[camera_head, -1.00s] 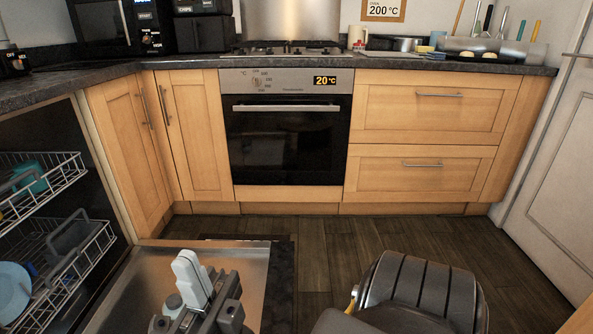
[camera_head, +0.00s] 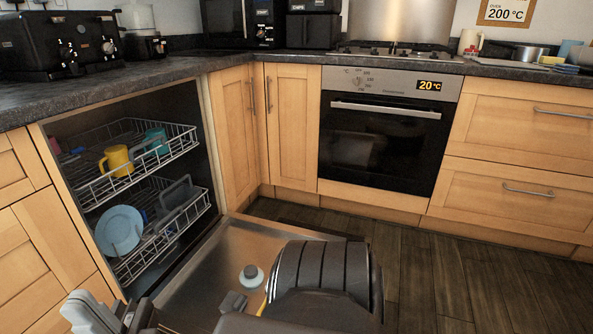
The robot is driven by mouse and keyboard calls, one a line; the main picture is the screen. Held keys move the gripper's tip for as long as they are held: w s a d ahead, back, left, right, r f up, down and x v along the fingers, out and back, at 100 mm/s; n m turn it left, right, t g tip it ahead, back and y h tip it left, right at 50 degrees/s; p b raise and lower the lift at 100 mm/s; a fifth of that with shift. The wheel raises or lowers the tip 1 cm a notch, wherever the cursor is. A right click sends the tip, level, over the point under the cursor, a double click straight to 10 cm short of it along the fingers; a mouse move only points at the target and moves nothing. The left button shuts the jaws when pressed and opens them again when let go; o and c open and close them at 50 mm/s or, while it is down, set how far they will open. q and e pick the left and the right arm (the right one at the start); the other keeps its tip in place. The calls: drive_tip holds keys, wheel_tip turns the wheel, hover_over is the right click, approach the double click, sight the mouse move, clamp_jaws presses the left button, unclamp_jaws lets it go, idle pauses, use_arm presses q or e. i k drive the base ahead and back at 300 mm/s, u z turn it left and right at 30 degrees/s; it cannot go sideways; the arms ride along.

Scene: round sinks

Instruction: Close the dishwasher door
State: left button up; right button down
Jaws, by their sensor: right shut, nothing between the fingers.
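The dishwasher door (camera_head: 222,262) is folded down, lying low in front of the dishwasher, with its metallic inner face up. A small round pale fitting (camera_head: 251,277) shows on it. The dishwasher cavity (camera_head: 186,104) is open at left, with two wire racks inside. My right gripper (camera_head: 88,308) is shut and empty at the bottom left, over the near side of the door in the picture. My right arm covers the door's near right part. I cannot tell whether the gripper touches the door. My left gripper is out of view.
The upper rack (camera_head: 150,165) holds a yellow mug (camera_head: 117,160) and a teal cup. The lower rack (camera_head: 165,238) holds a blue plate (camera_head: 119,230) and a grey basket. Cabinets and an oven (camera_head: 382,140) line the back. Dark floor (camera_head: 480,268) is clear at right.

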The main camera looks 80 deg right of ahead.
sight(188, 300)
drive_tip(key=u, duration=1.1)
drive_tip(key=k, duration=1.2)
drive_tip(key=z, duration=2.7)
